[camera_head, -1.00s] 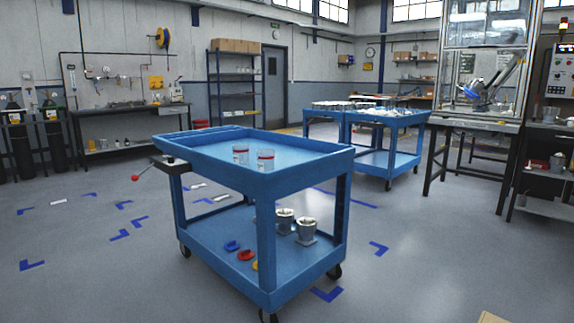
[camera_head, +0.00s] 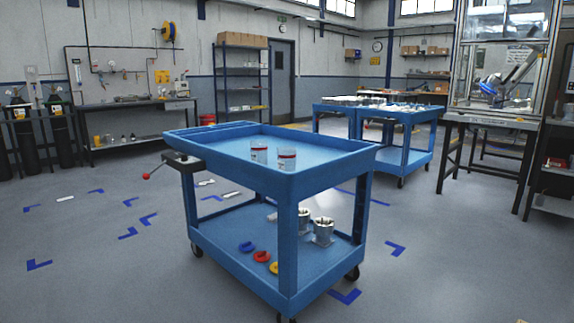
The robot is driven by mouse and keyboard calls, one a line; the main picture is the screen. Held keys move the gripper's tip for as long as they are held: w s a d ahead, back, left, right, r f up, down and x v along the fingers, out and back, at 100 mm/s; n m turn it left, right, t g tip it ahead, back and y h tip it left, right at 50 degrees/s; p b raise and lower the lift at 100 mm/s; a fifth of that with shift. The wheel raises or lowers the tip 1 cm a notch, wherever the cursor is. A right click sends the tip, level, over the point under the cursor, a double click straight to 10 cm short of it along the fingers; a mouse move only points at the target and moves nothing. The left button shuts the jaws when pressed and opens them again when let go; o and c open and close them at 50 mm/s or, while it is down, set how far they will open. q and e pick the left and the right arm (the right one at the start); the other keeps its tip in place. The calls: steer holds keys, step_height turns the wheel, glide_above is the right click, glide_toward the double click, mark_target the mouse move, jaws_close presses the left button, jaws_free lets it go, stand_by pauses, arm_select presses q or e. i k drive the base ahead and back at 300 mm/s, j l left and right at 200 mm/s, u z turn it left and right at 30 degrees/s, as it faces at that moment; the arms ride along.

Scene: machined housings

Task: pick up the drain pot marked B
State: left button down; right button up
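The left pot (camera_head: 259,153) carries a white label with a red mark. The right pot (camera_head: 286,160) shows a red band near its rim. The letters are too small to read, so I cannot tell which is B. Neither gripper shows in the head view.
The cart's lower shelf holds metal housings (camera_head: 323,231) and coloured pieces, including a red one (camera_head: 261,256). A second blue cart (camera_head: 408,160) stands behind at the right, near a framed workstation (camera_head: 490,125). Floor around the near cart is clear, with blue corner marks (camera_head: 345,296).

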mark_target(286, 155)
steer(key=i+j, duration=0.25)
steer(key=i+j+z, duration=0.55)
steer(key=j+z, duration=0.15)
